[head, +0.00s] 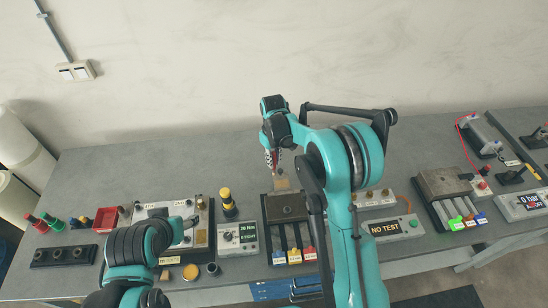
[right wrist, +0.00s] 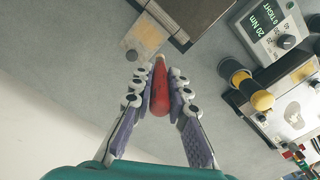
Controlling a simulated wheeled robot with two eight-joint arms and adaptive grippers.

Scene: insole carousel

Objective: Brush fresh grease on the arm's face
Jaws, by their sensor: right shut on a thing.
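My right gripper (right wrist: 160,88) is shut on a red-handled tool (right wrist: 159,92), with its narrow pale tip pointing away from the wrist. I take the tool for the brush; its bristles are too small to make out. In the head view the right gripper (head: 272,160) hangs over the back of the table, with a bit of red between its fingers. Just beyond the tool's tip lies a pale plate with a tan patch (right wrist: 145,38), beside a dark block (right wrist: 185,14). I cannot tell whether tip and plate touch, or whether the plate is the arm's face.
A tester reading "NO TEST" (head: 388,228) stands right of my right arm. A torque display (head: 238,238), a yellow-and-black stacked post (head: 228,203), a red tray (head: 106,220) and a metal fixture (head: 198,225) stand left. The table's back strip is mostly clear.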

